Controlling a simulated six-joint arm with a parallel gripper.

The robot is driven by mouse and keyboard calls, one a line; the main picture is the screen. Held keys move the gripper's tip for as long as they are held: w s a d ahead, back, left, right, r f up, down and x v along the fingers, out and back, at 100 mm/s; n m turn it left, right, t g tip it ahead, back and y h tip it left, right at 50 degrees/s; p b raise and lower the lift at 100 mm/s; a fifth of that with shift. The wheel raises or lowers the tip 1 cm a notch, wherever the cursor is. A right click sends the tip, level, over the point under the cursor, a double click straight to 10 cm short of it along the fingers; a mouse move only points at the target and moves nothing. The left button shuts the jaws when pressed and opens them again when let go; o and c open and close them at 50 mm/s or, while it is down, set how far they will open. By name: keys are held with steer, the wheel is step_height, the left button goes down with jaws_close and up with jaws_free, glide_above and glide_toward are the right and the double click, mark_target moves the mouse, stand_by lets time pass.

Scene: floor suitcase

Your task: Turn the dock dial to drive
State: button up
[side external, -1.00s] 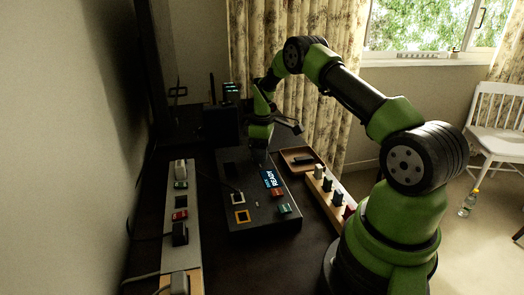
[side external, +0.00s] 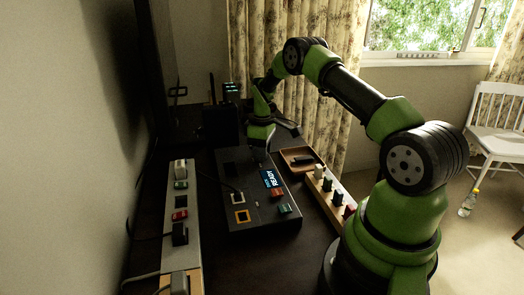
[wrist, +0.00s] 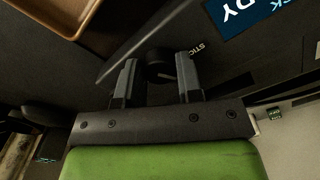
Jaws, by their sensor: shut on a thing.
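The dock (side external: 236,165) is a dark box on the dark surface, with a blue lit screen (side external: 272,179) reading READY. The dock dial (wrist: 160,65) is a round black knob with a pale pointer line, seen in the wrist view. My gripper (wrist: 160,77) points down at the dock's far end and is shut on the dial, one grey finger on each side. Lettering beginning "STIC" shows beside the right finger, partly covered. In the side view my gripper (side external: 260,156) hides the dial. The drive mark cannot be read.
A wooden tray (side external: 287,153) and a wooden strip with several coloured plugs (side external: 327,184) lie right of the dock. A grey power strip (side external: 190,235) with plugs and cables lies left. A black box (side external: 219,125) stands behind.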

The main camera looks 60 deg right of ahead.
steer(key=m, duration=0.8)
steer(key=shift+m, duration=0.4)
steer(key=m, duration=0.4)
steer(key=shift+m, duration=2.4)
steer(key=o, duration=0.9)
